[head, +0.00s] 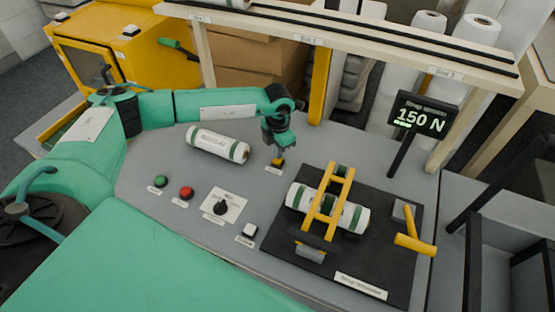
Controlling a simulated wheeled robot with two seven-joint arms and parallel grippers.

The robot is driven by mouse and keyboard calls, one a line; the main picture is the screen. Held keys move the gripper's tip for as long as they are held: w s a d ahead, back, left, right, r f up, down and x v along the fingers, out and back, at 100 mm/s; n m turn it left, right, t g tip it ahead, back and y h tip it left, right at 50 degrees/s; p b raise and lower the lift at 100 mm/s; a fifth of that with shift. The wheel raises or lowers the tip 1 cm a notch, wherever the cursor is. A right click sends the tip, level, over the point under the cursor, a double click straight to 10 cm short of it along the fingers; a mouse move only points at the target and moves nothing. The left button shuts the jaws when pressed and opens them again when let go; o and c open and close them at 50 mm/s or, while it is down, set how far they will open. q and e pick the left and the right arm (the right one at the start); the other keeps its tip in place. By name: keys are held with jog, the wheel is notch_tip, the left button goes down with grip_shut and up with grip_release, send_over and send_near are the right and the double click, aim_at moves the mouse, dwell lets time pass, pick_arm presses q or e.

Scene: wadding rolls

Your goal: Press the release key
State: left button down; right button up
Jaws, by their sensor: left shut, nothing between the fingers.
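My left gripper (280,150) is shut and empty, pointing down. Its tips are at a small yellow key (277,162) on the grey panel, partly hidden by the fingers; I cannot tell whether they touch. A small label lies in front of this key, too small to read. A white square key (250,230) with its own label sits nearer the front. A white roll with green bands (355,217) lies under a yellow frame (328,205) on a black plate (385,262). The display (422,115) reads 150 N. My right gripper is not in view.
A second banded roll (218,144) lies loose left of my gripper. A green button (161,181), a red button (186,192) and a black knob (221,207) line the panel. A yellow lever (413,240) stands at the right. A wooden shelf (345,50) spans the back.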

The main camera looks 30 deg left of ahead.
pick_arm(q)
jog(key=shift+f+b, duration=0.95)
jog(key=shift+f, duration=0.2)
jog(key=shift+r, duration=0.1)
jog(key=shift+r+p, duration=0.65)
jog(key=shift+r, duration=0.45)
jog(key=shift+r+p, duration=0.4)
jog(key=shift+r, duration=0.2)
jog(key=shift+r+p, duration=1.2)
jog(key=shift+r, duration=1.2)
